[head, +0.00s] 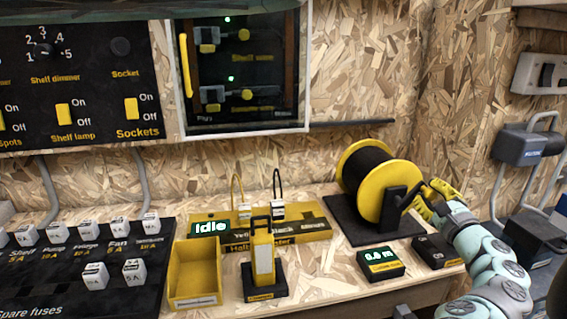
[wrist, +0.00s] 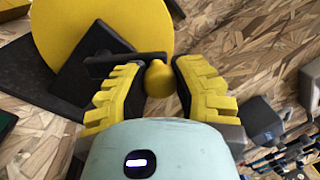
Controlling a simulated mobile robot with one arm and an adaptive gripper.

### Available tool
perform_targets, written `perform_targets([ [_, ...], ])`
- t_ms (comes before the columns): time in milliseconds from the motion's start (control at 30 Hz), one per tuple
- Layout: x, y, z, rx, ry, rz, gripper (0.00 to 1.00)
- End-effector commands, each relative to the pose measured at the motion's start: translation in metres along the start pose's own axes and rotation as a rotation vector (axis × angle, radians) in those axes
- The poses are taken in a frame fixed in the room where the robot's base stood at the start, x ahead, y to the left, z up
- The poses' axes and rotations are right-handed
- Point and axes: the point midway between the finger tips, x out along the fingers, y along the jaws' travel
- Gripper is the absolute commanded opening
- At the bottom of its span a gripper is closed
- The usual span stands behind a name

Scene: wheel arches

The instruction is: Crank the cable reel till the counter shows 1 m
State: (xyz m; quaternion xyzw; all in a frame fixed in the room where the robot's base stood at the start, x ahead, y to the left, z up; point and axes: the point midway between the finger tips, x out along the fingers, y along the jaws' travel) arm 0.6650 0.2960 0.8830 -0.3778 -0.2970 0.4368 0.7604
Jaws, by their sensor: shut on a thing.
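The cable reel (head: 379,178) has yellow flanges and black cable and stands on a black base on the bench. Its yellow flange also fills the upper left of the wrist view (wrist: 70,38). My gripper (head: 432,195) is at the right side of the reel, at the crank. In the wrist view my gripper (wrist: 160,85) has its yellow padded fingers around the yellow crank knob (wrist: 158,80), at the end of a black crank arm (wrist: 125,60). The counter (head: 379,263) in front of the reel reads what looks like 0.0 m or 0.8 m; the digits are blurred.
A small black box (head: 436,251) sits right of the counter. Grey and black cases (head: 530,143) are at the right wall.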

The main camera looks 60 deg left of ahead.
Motion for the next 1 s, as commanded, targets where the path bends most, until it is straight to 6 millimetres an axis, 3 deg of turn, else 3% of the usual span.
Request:
perform_targets([
  [333, -0.0013, 0.0023, -0.0102, 0.150, 0.024, 0.001, 0.00],
  [900, -0.0016, 0.0039, -0.0127, 0.178, 0.031, 0.002, 0.00],
  [933, -0.0016, 0.0039, -0.0127, 0.178, 0.031, 0.002, 0.29],
  [1000, -0.0015, 0.0039, -0.0126, 0.178, 0.030, 0.002, 0.37],
])
